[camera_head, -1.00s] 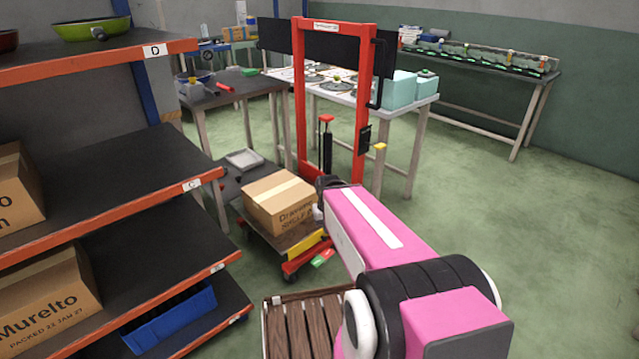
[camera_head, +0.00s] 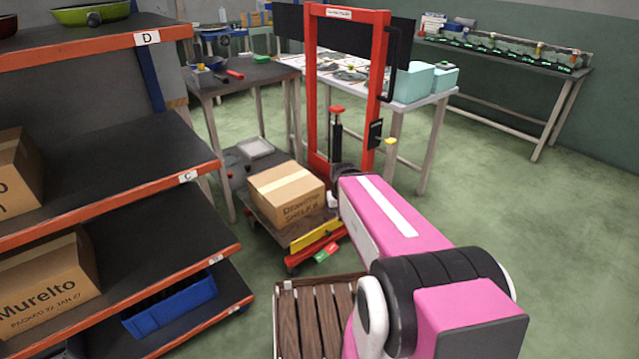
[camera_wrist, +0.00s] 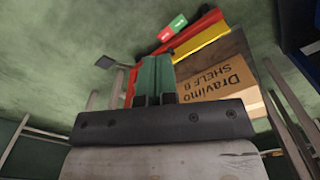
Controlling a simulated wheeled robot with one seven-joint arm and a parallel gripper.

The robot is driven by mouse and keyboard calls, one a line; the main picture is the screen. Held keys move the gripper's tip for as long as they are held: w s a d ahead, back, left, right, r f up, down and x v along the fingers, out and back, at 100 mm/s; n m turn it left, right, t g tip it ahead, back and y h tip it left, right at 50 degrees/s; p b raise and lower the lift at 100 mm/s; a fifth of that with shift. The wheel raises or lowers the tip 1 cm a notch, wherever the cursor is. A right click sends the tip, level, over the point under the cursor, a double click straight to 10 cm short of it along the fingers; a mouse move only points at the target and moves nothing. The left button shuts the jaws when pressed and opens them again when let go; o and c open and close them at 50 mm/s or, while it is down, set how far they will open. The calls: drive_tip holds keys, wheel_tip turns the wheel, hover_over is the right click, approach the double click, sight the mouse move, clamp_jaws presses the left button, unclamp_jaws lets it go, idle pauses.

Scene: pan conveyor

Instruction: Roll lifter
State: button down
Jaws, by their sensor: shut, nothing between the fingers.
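The lifter is a red upright frame (camera_head: 312,90) with a low platform, red and yellow at its front edge (camera_head: 315,238). A black handle (camera_head: 391,65) is on its right post, and a red-topped lever (camera_head: 337,110) stands between the posts. A cardboard box (camera_head: 288,195) sits on the platform; in the wrist view the box (camera_wrist: 218,82) reads "Dravimo SHELF B". My gripper (camera_wrist: 155,62) is shut and empty in the wrist view, overlapping the lifter's red and yellow edge in the picture; contact cannot be told. In the head view my arm hides it.
The shelf rack (camera_head: 115,190) with boxes and a blue bin (camera_head: 170,305) stands close on the left. A slatted wooden pallet (camera_head: 314,318) lies in front. Tables (camera_head: 250,73) stand behind the lifter. Green floor (camera_head: 500,220) is open on the right.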

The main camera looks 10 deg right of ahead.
idle(0.4)
drive_tip(key=c, duration=1)
unclamp_jaws()
drive_tip(key=shift+o, duration=0.2)
drive_tip(key=w+d+r+n+t+y, duration=0.25)
drive_tip(key=w+d+r+y, duration=0.2)
drive_tip(key=w+r, duration=0.45)
drive_tip(key=w+d+r+n+t+y, duration=0.1)
drive_tip(key=w+d+r+t+y, duration=0.2)
drive_tip(key=w+d+r, duration=0.45)
drive_tip(key=w+d+r+n+t+y, duration=0.1)
drive_tip(key=w+d+r+n+t, duration=0.15)
drive_tip(key=d+r, duration=0.55)
drive_tip(key=w+d+r+n+t+y, duration=0.1)
drive_tip(key=w+d+r+t+y, duration=0.25)
drive_tip(key=r, duration=0.75)
drive_tip(key=w+d+r+n+t, duration=0.15)
drive_tip(key=w+d+r, duration=0.25)
drive_tip(key=d+r, duration=0.45)
drive_tip(key=x, duration=1.1)
drive_tip(key=shift+s+a+r+t, duration=0.25)
drive_tip(key=shift+r+t, duration=0.05)
drive_tip(key=shift+r, duration=0.25)
clamp_jaws()
